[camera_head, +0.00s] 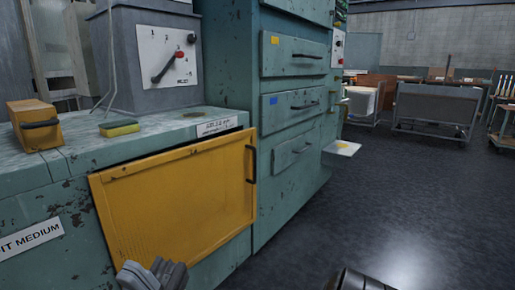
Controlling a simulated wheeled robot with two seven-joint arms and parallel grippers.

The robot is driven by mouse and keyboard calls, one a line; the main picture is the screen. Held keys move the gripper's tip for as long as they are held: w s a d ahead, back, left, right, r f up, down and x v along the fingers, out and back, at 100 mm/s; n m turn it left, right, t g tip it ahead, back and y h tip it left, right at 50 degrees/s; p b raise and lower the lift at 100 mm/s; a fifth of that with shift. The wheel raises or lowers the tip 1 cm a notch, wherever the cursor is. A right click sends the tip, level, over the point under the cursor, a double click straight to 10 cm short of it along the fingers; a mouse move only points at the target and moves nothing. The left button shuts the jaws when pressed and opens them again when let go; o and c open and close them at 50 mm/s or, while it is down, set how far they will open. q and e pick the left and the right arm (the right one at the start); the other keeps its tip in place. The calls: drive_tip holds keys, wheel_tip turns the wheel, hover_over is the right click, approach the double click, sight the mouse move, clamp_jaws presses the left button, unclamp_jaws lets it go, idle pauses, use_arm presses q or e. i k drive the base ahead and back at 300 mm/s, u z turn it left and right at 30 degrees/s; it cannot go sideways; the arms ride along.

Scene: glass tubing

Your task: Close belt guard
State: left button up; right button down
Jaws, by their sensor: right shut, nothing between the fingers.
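The yellow belt guard (172,202) is a worn panel on the front of the green machine cabinet. A dark vertical handle (251,164) is at its right edge. The panel sits at a slant to the cabinet front; I cannot tell how far it stands off the cabinet. My right gripper (150,274) is at the bottom edge of the view, by the guard's lower left corner. Its grey fingers are together and empty. I cannot tell whether they touch the guard. My left gripper is not in view.
On the cabinet top are a yellow box (36,127) with a dark handle, a green-yellow sponge (119,128) and a grey control box (150,58) with a lever. A drawer cabinet (291,105) stands to the right. The dark floor (400,190) at right is open, with carts (436,108) beyond.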

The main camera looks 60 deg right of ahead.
sight(144, 182)
drive_tip(key=k, duration=0.55)
drive_tip(key=z, duration=0.85)
drive_tip(key=i, duration=1.15)
drive_tip(key=u, duration=0.05)
